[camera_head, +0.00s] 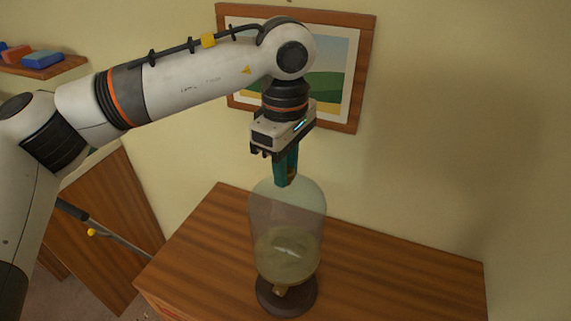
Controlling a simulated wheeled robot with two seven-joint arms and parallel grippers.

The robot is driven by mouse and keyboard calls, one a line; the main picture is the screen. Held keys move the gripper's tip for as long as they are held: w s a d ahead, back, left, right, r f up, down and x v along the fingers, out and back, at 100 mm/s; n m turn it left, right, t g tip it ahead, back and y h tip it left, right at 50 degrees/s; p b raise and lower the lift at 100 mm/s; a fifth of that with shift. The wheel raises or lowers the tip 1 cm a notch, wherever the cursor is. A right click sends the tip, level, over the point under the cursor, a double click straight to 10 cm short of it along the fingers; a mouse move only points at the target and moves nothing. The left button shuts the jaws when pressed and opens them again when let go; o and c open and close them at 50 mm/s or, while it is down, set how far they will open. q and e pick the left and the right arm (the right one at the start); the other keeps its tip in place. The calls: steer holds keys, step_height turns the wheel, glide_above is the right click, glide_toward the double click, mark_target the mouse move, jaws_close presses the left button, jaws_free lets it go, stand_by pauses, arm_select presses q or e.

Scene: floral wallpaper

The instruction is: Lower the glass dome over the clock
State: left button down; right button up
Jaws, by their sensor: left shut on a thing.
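The clear glass dome (287,205) is upright above the wooden cabinet top. My left gripper (286,180) points down and is shut on the top of the dome. The round dark base (302,305) stands on the cabinet below the dome. A pale, brassy shape, seemingly the clock (280,292), shows partly through the glass and partly below the dome's lower edge, on the base. The dome's lower edge seems to be a little above the base, around the clock; the exact gap is hard to tell. My right gripper is not in view.
The wooden cabinet top (400,275) is bare on both sides of the base. A framed landscape picture (340,110) hangs on the wall behind my left arm. A shelf (45,68) with red and blue items is at the upper left.

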arm_select(q)
steer(key=shift+f, duration=0.1)
steer(key=shift+f+b, duration=1.85)
steer(key=shift+f, duration=0.15)
steer(key=shift+f+b, duration=1.2)
steer(key=shift+f, duration=0.2)
steer(key=shift+f+b, duration=1.25)
steer(key=shift+f, duration=0.25)
steer(key=shift+f+b, duration=0.9)
steer(key=shift+f, duration=0.2)
